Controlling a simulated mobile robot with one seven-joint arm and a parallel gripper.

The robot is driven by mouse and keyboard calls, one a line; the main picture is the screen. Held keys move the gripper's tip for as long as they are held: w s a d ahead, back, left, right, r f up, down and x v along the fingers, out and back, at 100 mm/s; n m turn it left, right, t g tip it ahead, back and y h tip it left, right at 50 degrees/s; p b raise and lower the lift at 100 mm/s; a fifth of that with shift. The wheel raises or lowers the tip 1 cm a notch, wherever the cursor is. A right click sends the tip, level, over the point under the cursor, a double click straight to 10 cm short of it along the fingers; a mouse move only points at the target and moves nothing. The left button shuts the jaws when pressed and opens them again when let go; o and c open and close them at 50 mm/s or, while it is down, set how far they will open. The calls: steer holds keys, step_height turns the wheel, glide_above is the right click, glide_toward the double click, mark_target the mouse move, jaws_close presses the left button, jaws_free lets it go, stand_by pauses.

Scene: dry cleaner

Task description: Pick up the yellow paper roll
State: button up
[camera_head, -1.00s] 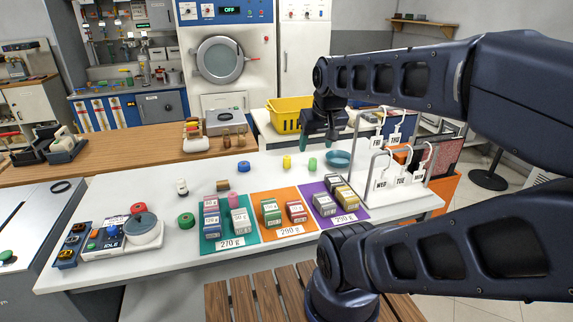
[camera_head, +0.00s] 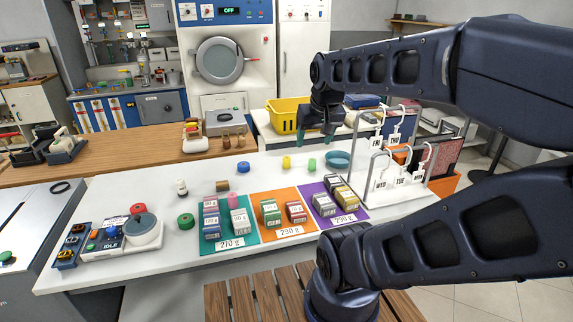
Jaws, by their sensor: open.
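The yellow paper roll (camera_head: 286,162) is a small upright cylinder on the white counter (camera_head: 130,195), behind the orange mat. A light green roll (camera_head: 311,165) stands just to its right. My gripper (camera_head: 316,138) hangs above the back of the counter, up and to the right of the yellow roll and apart from it. Its fingers point down, open, with nothing seen between them. The yellow roll is in full view.
A teal bowl (camera_head: 338,159) and a white tag rack (camera_head: 385,185) stand to the right. A blue roll (camera_head: 243,167) lies to the left. Boxes stand on teal, orange and purple mats in front. A yellow basket (camera_head: 283,116) sits behind.

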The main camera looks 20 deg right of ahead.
steer(key=w+d+r+m+g, duration=0.15)
steer(key=w+m, duration=0.35)
steer(key=w, duration=1)
steer(key=m+g, duration=0.3)
steer(key=m, duration=0.9)
glide_above(287, 157)
steer(key=s, duration=0.1)
steer(key=f, duration=2.9)
steer(key=shift+a+f, duration=0.1)
steer(key=shift+a, duration=0.15)
steer(key=shift+w+f, duration=0.15)
steer(key=shift+f, duration=0.35)
step_height(287, 157, down, 10)
steer(key=shift+w+d+f, duration=0.1)
steer(key=shift+d+f, duration=0.05)
steer(key=c, duration=1.1)
steer(key=shift+o, duration=0.2)
